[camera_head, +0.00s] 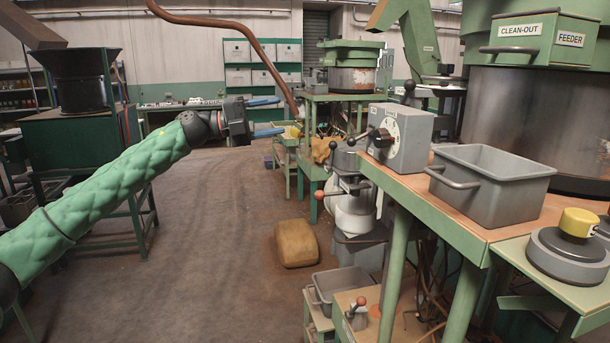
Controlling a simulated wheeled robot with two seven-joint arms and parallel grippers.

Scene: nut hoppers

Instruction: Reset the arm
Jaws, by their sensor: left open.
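My left arm, in a green padded sleeve, comes in from the left of the head view. Its gripper (272,117) is open, with two blue fingers spread one above the other and nothing between them. It is held in the air over the open floor, left of the green workbench (442,215). My right gripper is not in view.
A grey bin (488,188) with handles and a grey control box (402,138) stand on the workbench. A yellow-topped round part (572,248) is at the right. A brown block (296,243) lies on the floor. The floor (200,260) left of centre is clear.

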